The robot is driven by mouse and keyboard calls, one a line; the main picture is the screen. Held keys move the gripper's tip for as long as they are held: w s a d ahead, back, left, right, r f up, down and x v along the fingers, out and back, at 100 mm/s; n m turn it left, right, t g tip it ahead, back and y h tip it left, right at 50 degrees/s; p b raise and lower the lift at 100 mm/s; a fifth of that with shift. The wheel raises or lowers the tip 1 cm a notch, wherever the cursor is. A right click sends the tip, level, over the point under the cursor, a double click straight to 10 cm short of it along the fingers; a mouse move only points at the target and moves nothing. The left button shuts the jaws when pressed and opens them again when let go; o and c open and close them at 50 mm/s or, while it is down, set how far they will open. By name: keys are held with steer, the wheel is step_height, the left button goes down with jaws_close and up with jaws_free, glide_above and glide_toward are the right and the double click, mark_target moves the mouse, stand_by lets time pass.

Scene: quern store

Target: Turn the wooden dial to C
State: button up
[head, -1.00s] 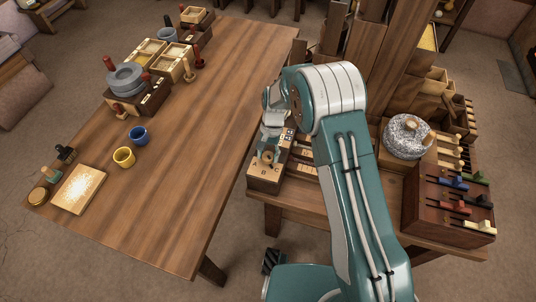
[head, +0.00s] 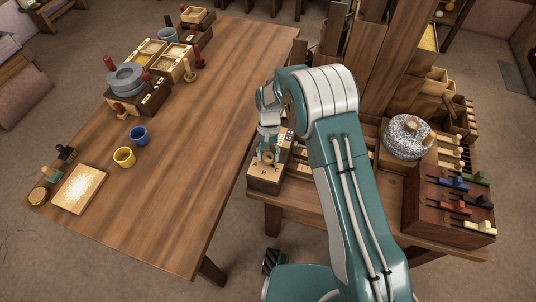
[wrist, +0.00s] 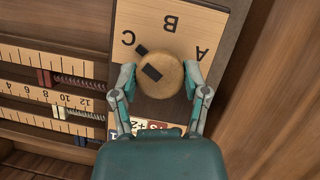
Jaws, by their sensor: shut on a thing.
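The wooden dial (wrist: 165,86) is a round pale knob on a box with a light panel lettered A, B and C. Its dark pointer marks point close to the letter C (wrist: 128,38) in the wrist view. My gripper (wrist: 160,79) has one finger on each side of the dial and is shut on it. In the head view my gripper (head: 267,154) reaches down onto the dial box (head: 262,184) at the near left corner of the bench; the dial is mostly hidden there.
Numbered scales with springs (wrist: 50,90) lie beside the dial box. A long wooden table (head: 175,150) stands to the left with cups and boxes. A stone quern (head: 408,137) and a rack with coloured levers (head: 452,200) are on the bench's right.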

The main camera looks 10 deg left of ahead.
steer(key=o, duration=1.2)
steer(key=shift+w+a, duration=0.15)
steer(key=shift+c, duration=0.2)
steer(key=v, duration=1.2)
